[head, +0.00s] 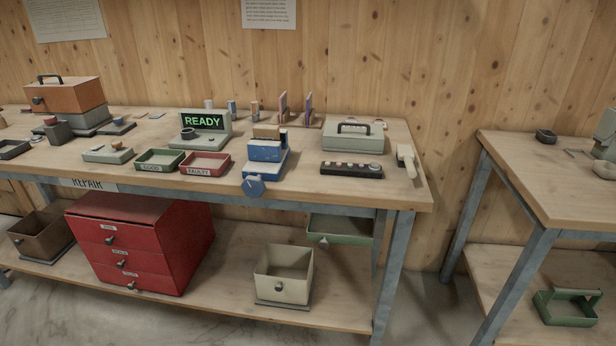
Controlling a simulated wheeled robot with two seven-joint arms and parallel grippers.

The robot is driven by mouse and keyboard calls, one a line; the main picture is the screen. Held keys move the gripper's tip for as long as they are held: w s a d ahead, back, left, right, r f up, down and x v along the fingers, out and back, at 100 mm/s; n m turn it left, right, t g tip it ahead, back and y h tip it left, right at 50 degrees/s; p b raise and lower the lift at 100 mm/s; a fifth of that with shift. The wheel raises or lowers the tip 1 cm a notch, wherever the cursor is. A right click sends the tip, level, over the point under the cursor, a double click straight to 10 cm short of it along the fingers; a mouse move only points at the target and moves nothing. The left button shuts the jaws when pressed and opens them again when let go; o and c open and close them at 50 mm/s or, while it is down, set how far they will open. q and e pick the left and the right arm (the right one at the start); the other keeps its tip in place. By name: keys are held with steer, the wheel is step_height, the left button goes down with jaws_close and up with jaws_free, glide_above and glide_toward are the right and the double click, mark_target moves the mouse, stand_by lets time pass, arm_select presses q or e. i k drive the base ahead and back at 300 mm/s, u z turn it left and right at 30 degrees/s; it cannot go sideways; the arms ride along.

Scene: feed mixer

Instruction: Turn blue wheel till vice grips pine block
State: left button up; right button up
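A blue vice (266,152) stands at the front edge of the workbench, right of the red tray. Its blue wheel (254,187) faces forward and hangs just over the bench edge. A light wooden block (266,132) shows at the top of the vice. I cannot tell from here whether the jaws touch it. Neither of my grippers is in view.
On the bench (420,195) are a green tray (159,160), a red tray (205,163), a READY display (201,128), a grey case (352,141) and a black strip (351,170). Below are a red drawer cabinet (135,245) and a cream bin (283,273). A second table (560,190) stands right, across a gap.

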mark_target(253, 187)
steer(key=z, duration=0.8)
steer(key=i, duration=1)
steer(key=u, duration=1)
